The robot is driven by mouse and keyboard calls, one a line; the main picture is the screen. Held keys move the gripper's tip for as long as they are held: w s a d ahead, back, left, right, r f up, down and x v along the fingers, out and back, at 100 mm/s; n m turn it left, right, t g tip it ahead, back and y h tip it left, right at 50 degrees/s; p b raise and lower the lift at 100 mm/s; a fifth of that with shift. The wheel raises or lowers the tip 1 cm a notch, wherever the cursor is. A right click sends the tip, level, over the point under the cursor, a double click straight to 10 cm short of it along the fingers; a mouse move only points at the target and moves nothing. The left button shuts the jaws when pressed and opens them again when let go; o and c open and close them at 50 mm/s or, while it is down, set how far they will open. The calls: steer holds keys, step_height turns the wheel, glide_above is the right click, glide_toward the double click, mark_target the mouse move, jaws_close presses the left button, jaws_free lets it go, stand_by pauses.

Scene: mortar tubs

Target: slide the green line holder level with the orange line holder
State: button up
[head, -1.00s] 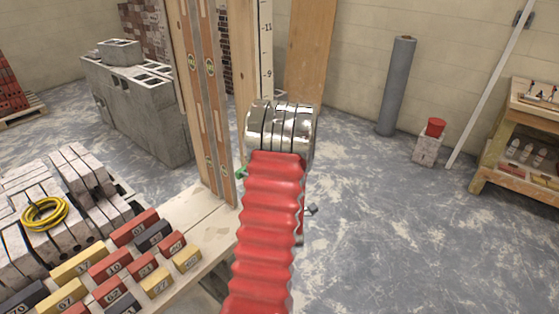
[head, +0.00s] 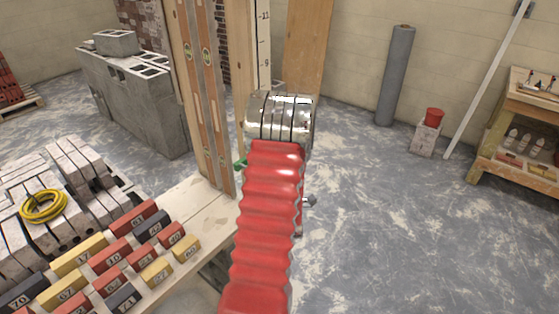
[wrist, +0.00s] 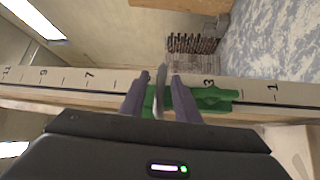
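The green line holder (wrist: 212,100) sits on a numbered wooden board (wrist: 75,83) in the wrist view, by the 3 mark. In the head view only a bit of the green holder (head: 241,162) shows beside the post; my red-sleeved arm hides the rest. My gripper (wrist: 158,88) has its two dark fingers apart at the green holder, one on each side of a thin grey upright piece, with gaps visible beside it. I cannot tell whether either finger touches. The orange line holder is not visible in either view.
Numbered red, yellow and dark bricks (head: 112,254) lie on a plank at the lower left. Tall levels (head: 203,90) lean by the post. Grey blocks (head: 132,92) stand behind. The floor (head: 400,230) to the right is open, with a wooden shelf (head: 520,130) beyond.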

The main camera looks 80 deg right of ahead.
steer(key=shift+a, duration=0.1)
steer(key=v, duration=1.3)
steer(key=shift+s+a, duration=0.25)
steer(key=shift+f, duration=0.1)
